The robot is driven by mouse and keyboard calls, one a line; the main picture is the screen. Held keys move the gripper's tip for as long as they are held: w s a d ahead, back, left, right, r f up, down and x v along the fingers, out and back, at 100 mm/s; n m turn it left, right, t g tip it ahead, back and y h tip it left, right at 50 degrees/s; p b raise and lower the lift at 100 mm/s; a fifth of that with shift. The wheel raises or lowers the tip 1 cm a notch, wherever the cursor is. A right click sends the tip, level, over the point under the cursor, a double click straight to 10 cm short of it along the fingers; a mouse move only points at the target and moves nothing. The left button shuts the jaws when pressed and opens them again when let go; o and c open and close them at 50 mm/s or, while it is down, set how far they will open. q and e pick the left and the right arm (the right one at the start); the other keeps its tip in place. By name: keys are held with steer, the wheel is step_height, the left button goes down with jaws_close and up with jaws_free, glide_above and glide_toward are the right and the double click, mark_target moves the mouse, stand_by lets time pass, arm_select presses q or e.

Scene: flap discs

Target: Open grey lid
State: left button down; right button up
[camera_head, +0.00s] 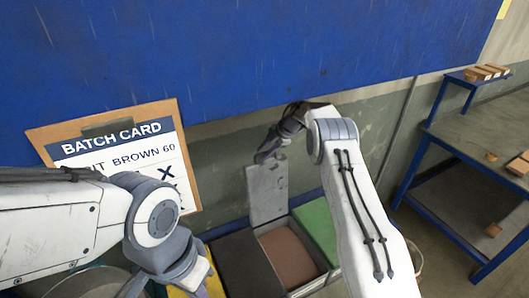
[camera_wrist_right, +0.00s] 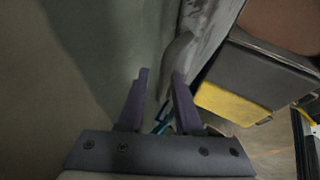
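The grey lid (camera_head: 266,192) stands upright at the back of its bin (camera_head: 322,277), leaving the compartment uncovered with reddish-brown material (camera_head: 288,256) inside. My right gripper (camera_head: 267,156) is at the lid's top edge. In the right wrist view its two fingers (camera_wrist_right: 160,85) are apart. The lid (camera_wrist_right: 212,30) shows there as a pale scratched strip, and a curved grey piece (camera_wrist_right: 177,55), likely its handle, lies close to the right fingertip. Contact is unclear. My left gripper (camera_head: 180,284) is low at the bottom left, its fingertips mostly hidden.
A black lid (camera_head: 243,264) lies left of the open compartment and a green lid (camera_head: 317,225) right of it. A yellow lid (camera_head: 211,279) shows partly behind my left gripper. A batch card (camera_head: 120,140) stands behind. A blue-framed bench (camera_head: 480,135) with wooden blocks stands at right.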

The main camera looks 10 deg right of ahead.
steer(key=shift+s+d+f, duration=0.15)
steer(key=shift+s+d, duration=0.05)
steer(key=b+v, duration=0.4)
steer(key=v, duration=0.6)
steer(key=shift+w+r+b, duration=0.2)
steer(key=shift+r+b, duration=0.15)
steer(key=shift+r, duration=0.05)
steer(key=shift+a, duration=0.15)
